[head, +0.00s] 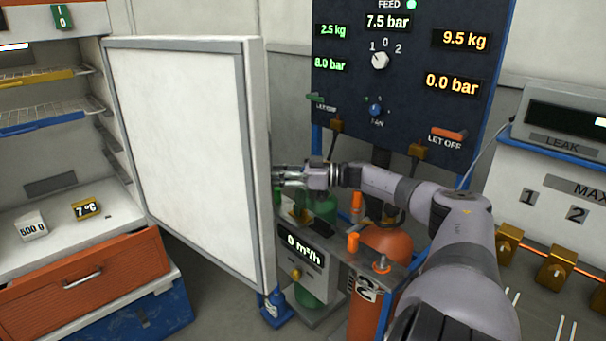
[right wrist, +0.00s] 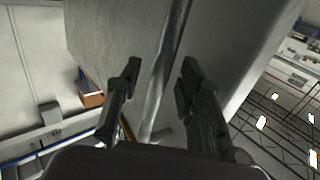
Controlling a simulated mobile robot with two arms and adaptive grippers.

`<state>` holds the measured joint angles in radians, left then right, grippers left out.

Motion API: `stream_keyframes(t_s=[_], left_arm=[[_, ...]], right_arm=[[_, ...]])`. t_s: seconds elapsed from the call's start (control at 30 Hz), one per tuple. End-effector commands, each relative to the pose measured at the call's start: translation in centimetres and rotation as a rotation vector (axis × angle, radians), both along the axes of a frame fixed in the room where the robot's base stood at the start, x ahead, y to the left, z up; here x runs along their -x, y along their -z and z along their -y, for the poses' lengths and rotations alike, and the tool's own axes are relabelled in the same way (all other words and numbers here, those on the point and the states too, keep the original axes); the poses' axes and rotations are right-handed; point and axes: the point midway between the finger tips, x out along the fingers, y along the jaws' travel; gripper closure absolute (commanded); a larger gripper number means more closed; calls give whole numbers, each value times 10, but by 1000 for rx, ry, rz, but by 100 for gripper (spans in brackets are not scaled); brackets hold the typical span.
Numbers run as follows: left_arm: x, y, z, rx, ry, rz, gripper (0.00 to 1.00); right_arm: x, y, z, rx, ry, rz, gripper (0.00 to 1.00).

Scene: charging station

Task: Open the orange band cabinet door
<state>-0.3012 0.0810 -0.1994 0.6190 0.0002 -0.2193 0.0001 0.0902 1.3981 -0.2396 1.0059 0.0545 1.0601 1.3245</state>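The cabinet's white door (head: 180,150) stands swung wide open, its grey-sealed inner face towards me in the head view. The cabinet (head: 60,150) is at the left, with an orange drawer front (head: 85,275) across its lower part. My right gripper (head: 278,175) is at the door's free edge, partly hidden behind it. In the right wrist view my right gripper (right wrist: 158,80) has its fingers apart, one on each side of a long metal bar (right wrist: 163,75) along the door's outer face. I cannot tell whether they touch it. My left gripper is not in view.
Wire shelves (head: 45,120), a 500 g block (head: 31,226) and a 7 °C display (head: 86,209) are inside the cabinet. A dark gauge panel (head: 410,80) stands behind my right arm. A flow-meter unit (head: 300,250) and an orange cylinder (head: 365,310) stand close right of the door.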

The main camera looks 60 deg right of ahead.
Motion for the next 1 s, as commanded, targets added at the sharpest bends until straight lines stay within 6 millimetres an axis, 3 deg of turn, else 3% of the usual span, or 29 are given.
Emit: stream_keyframes(t_s=[0.3,1.0], left_arm=[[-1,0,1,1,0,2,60],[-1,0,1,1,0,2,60]], right_arm=[[25,2,14,4,-1,-8,65],[59,3,31,-4,-13,-13,65]])
